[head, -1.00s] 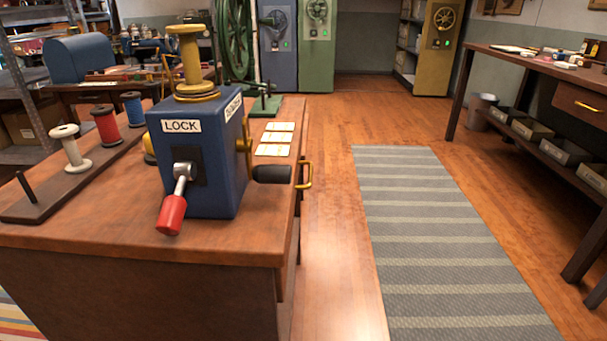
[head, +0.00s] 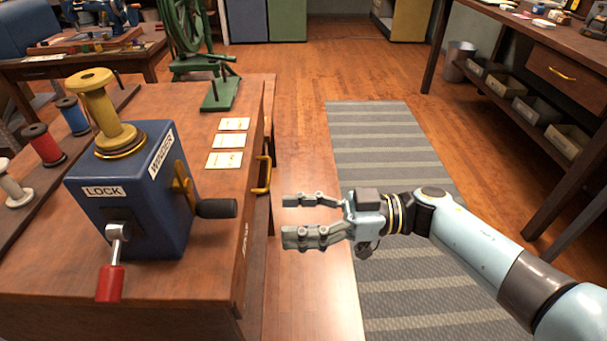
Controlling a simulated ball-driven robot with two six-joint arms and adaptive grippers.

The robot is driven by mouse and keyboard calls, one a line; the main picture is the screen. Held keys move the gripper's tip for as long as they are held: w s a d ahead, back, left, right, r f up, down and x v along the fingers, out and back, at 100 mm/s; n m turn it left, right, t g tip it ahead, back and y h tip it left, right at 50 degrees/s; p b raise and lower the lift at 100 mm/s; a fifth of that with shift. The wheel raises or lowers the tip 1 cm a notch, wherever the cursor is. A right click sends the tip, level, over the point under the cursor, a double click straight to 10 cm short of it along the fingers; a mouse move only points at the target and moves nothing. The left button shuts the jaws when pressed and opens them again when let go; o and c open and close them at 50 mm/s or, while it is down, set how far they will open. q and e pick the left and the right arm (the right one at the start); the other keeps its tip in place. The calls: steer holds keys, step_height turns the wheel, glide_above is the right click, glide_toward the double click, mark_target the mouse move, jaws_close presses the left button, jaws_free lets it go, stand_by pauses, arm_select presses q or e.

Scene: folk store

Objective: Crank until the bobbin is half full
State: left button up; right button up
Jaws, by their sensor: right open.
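The blue winder box (head: 140,190) stands on the wooden bench, marked LOCK on its front and WINDER on its side. A yellow bobbin (head: 97,105) stands upright on its top; I cannot make out any thread on its core. A brass crank (head: 183,188) with a black handle (head: 216,208) sticks out from the box's right side. A lock lever with a red grip (head: 110,283) hangs down at the front. My right gripper (head: 284,219) is open and empty, right of the black handle and apart from it, its fingers pointing left. My left gripper is not in view.
White, red and blue spools (head: 72,116) stand on a dark rack left of the box. Several cards (head: 229,141) and a green stand (head: 219,95) are on the bench behind. A brass drawer handle (head: 262,175) juts from the bench's right side. A striped rug (head: 375,130) lies on the floor.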

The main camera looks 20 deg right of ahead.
mark_target(224, 209)
steer(key=b+x, duration=0.1)
steer(key=x, duration=0.2)
steer(key=r+b+x, duration=0.1)
steer(key=x, duration=0.3)
steer(key=b+x, duration=0.1)
steer(key=x, duration=0.3)
steer(key=shift+w+d+r, duration=0.15)
steer(key=shift+w+r, duration=0.1)
steer(key=shift+w, duration=0.15)
steer(key=shift+r, duration=0.2)
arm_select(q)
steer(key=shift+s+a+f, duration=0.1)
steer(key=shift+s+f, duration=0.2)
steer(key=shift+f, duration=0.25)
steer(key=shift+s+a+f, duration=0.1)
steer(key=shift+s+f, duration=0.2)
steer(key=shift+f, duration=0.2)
arm_select(e)
steer(key=shift+f, duration=0.1)
steer(key=c, duration=0.9)
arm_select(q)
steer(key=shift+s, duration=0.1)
arm_select(e)
steer(key=shift+c, duration=1.3)
